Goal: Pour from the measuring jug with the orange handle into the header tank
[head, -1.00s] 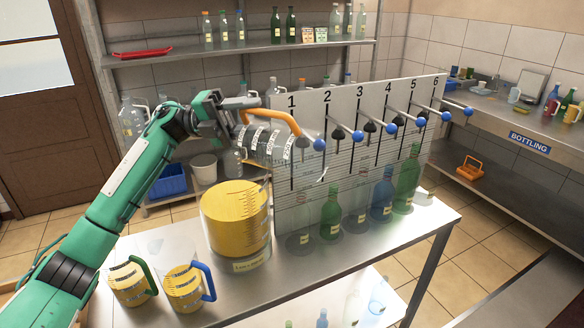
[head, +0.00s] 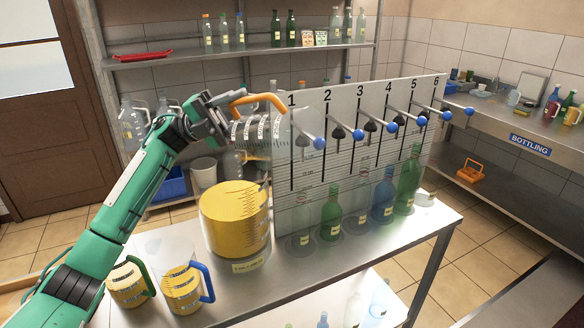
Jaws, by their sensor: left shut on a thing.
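My left gripper (head: 229,108) is shut on the measuring jug with the orange handle (head: 258,99). Its clear body (head: 252,131), with pale scale marks, is tipped well over above the header tank, with the handle uppermost. I cannot tell whether any liquid is in the jug or flowing from it. The header tank (head: 234,222) is a clear, wide cylinder with a label at its base, holding yellow liquid, on the metal table left of the numbered panel. The jug is apart from the tank. My right gripper is not in view.
The numbered panel (head: 340,125) has blue-knobbed levers (head: 319,143) sticking out close to the jug's right, with bottles (head: 331,215) below. Jugs with green (head: 127,285) and blue (head: 183,288) handles stand at the table's front left. The table's front middle is clear.

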